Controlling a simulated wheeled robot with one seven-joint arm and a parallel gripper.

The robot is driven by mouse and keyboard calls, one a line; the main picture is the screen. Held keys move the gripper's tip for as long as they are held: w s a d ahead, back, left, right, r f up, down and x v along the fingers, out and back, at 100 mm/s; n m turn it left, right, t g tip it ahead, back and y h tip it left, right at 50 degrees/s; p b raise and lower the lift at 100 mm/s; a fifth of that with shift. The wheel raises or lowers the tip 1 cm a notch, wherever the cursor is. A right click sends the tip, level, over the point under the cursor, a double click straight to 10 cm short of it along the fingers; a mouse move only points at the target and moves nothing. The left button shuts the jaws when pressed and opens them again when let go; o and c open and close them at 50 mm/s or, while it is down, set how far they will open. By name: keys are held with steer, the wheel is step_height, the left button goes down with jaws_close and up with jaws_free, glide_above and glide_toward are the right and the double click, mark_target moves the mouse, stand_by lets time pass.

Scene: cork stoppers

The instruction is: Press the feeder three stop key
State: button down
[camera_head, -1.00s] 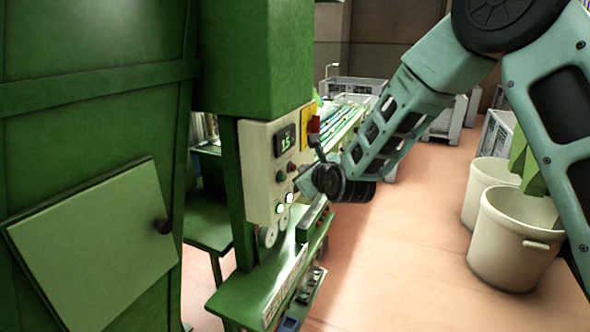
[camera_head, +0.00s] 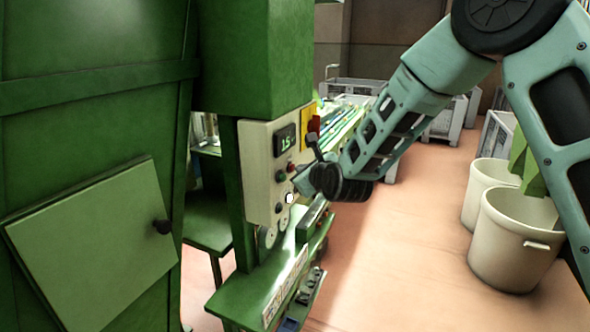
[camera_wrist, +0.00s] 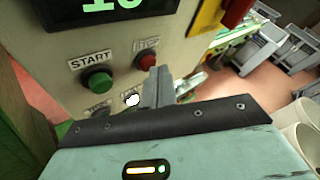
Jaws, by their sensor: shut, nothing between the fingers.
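A cream control panel (camera_head: 259,170) on the green machine carries a lit display (camera_head: 285,140) and several keys. In the wrist view, a green key (camera_wrist: 98,82) sits under a START label. A red key (camera_wrist: 147,62) sits to its right under a label that looks like STOP. My gripper (camera_wrist: 160,72) is shut and empty, its tip in front of the panel just right of the red key; I cannot tell whether it touches. In the head view my gripper (camera_head: 298,183) is beside the panel's right edge. No feeder number is readable.
A white lit key (camera_wrist: 132,99) is lower on the panel, with labels partly hidden by my gripper. A yellow plate with a red switch (camera_head: 313,124) juts out at the panel's upper right. A green ledge (camera_head: 245,300) extends below. The floor to the right is open, with white bins (camera_head: 510,240).

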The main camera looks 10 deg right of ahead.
steer(key=shift+s+d+b, duration=0.35)
steer(key=shift+s+d, duration=0.15)
steer(key=shift+d, duration=0.1)
steer(key=shift+d, duration=0.1)
steer(key=s+d, duration=0.1)
steer(key=d, duration=0.1)
steer(key=s+d+b, duration=0.1)
steer(key=s+d, duration=0.1)
steer(key=shift+b, duration=0.3)
steer(key=shift+a, duration=0.15)
stand_by(0.4)
steer(key=s+a+f+n+g+y, duration=0.15)
steer(key=s+a+n+g, duration=0.3)
steer(key=s+n, duration=0.45)
steer(key=s+a+f+n+g, duration=0.25)
steer(key=s+a+n, duration=0.35)
steer(key=s+n, duration=0.3)
steer(key=s+d+n+g+h, duration=0.1)
steer(key=s+n+g+h, duration=0.1)
steer(key=s+n, duration=0.7)
steer(key=s+d+f+n+g+h+b, duration=0.1)
steer(key=s+d+n+g, duration=0.1)
steer(key=s+n+g, duration=0.3)
steer(key=s+n, duration=0.4)
steer(key=s, duration=0.4)
steer(key=shift+s+d+h, duration=0.15)
steer(key=shift+h, duration=0.2)
